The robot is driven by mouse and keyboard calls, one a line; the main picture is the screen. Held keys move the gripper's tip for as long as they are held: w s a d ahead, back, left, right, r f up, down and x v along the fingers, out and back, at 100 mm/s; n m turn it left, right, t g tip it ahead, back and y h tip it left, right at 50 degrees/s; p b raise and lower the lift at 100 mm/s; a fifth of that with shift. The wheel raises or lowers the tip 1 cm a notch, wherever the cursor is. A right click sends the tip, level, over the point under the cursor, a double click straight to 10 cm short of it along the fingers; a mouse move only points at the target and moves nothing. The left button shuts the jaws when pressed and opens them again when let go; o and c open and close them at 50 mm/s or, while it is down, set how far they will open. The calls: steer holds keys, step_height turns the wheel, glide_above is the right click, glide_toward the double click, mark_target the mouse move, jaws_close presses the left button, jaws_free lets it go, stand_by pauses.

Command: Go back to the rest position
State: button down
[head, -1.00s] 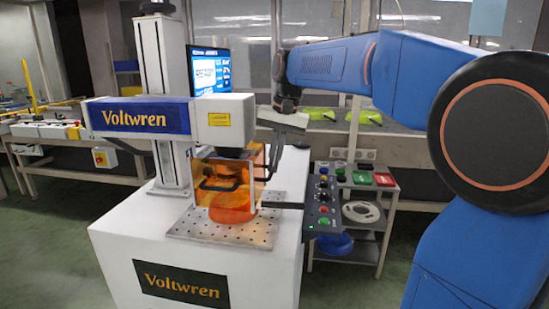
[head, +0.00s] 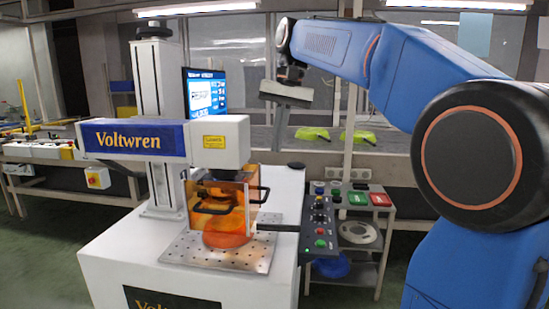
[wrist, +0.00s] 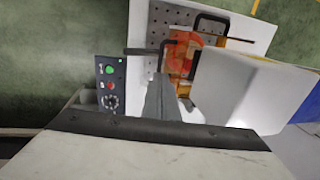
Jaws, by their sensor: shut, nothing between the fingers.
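My gripper (head: 286,94) hangs at the end of my blue arm, above and to the right of the laser marking machine (head: 160,140). In the wrist view its dark fingers (wrist: 161,98) are together with nothing between them. Below, an orange see-through guard (head: 217,207) with black handles stands on the perforated plate (head: 215,250). A round orange-looking thing (head: 227,232) is behind the guard, and the guard also shows in the wrist view (wrist: 180,62). My gripper is apart from the machine.
A black control panel (head: 319,220) with coloured buttons stands right of the machine. A small shelf cart (head: 372,238) holds red and green boxes. Yellow-green items (head: 312,134) lie on the bench behind. The air around my gripper looks clear.

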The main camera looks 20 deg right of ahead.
steer(key=s+f+n+t+h, duration=0.1)
steer(key=s+f+n, duration=0.2)
steer(key=s+f, duration=1)
steer(key=s+d+f+n+t, duration=0.1)
steer(key=s+f+n+t, duration=0.1)
steer(key=s+f, duration=1.2)
step_height(320, 180, down, 5)
steer(key=shift+s+d+r+n+t+h, duration=0.1)
steer(key=shift+s+d+n+t+h, duration=0.15)
steer(key=shift+n+h, duration=0.2)
